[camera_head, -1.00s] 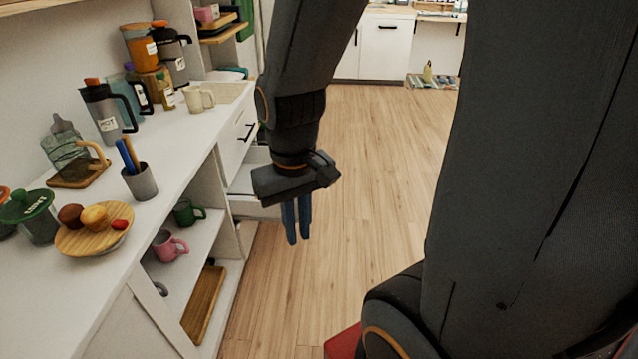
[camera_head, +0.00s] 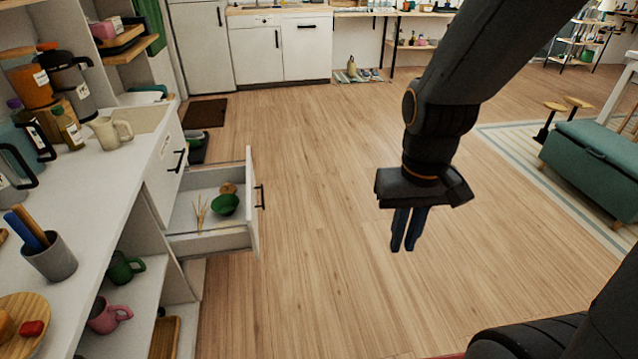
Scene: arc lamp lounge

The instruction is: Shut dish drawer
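The dish drawer (camera_head: 253,212) is the white drawer pulled out of the counter at left. Its front faces right and carries a black bar handle (camera_head: 260,196). Inside lie a green bowl (camera_head: 225,204), a brown round item (camera_head: 228,188) and some thin tan sticks (camera_head: 200,213). My gripper (camera_head: 403,246) hangs over the open floor, to the right of the drawer and clear of it. Its two blue fingers point down, close together, with a narrow gap near the tips; nothing shows between them. Whether they are fully closed is hard to tell.
The white counter (camera_head: 103,213) with jugs and cups runs along the left, with open shelves below. A teal bench (camera_head: 596,160) stands on a rug at right. The wooden floor between is clear.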

